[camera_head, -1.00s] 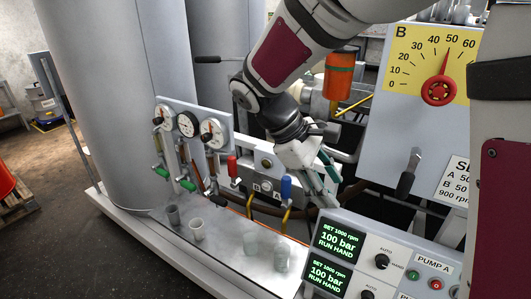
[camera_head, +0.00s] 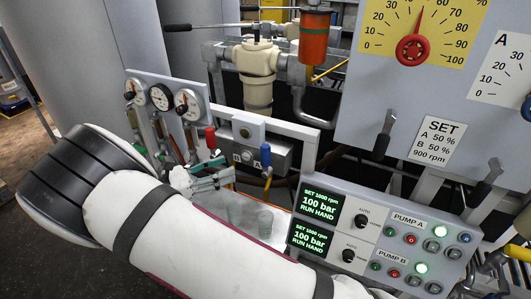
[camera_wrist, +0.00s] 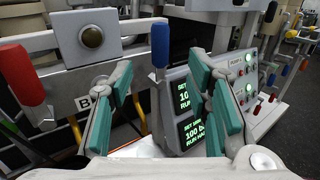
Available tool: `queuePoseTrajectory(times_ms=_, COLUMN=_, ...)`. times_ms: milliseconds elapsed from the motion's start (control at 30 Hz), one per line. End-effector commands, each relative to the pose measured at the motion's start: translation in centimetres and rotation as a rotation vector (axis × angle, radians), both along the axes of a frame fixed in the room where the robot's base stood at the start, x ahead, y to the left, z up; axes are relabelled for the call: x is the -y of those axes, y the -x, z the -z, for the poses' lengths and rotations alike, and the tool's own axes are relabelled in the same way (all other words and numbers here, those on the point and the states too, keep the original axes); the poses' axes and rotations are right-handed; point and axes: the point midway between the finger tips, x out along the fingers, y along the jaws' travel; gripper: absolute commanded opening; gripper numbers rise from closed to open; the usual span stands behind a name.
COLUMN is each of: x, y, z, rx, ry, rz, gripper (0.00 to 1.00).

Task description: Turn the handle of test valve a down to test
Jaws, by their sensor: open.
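A blue handle (camera_head: 265,156) stands upright at the right end of a grey valve block (camera_head: 254,172) marked B and A, on the A side. A red handle (camera_head: 210,138) stands upright at its left end. My gripper (camera_head: 212,172) is open, low in front of the block, near the red handle in the head view. In the wrist view, the blue handle (camera_wrist: 160,45) shows between my spread fingers (camera_wrist: 161,72), which appear apart from it. The red handle (camera_wrist: 28,73) is at the left edge there. The A mark is hidden in the wrist view.
Pressure gauges (camera_head: 161,97) on a panel stand left of the block. A pump control panel (camera_head: 385,238) with lit displays is close on the right. A pale tray (camera_head: 258,217) with clear cups lies below. A large grey cabinet (camera_head: 375,105) rises behind.

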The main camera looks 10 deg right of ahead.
Motion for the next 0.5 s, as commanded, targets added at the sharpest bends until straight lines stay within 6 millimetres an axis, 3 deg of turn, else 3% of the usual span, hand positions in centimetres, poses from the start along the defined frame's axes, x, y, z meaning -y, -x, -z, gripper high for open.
queuePoseTrajectory(times_ms=167, x=1.7, y=-0.5, z=-0.1, rx=-0.001, ry=0.003, rz=0.002, gripper=0.45)
queuePoseTrajectory(times_ms=500, x=8.0, y=-2.5, z=-0.1, rx=-0.002, ry=0.002, rz=0.004, gripper=0.45)
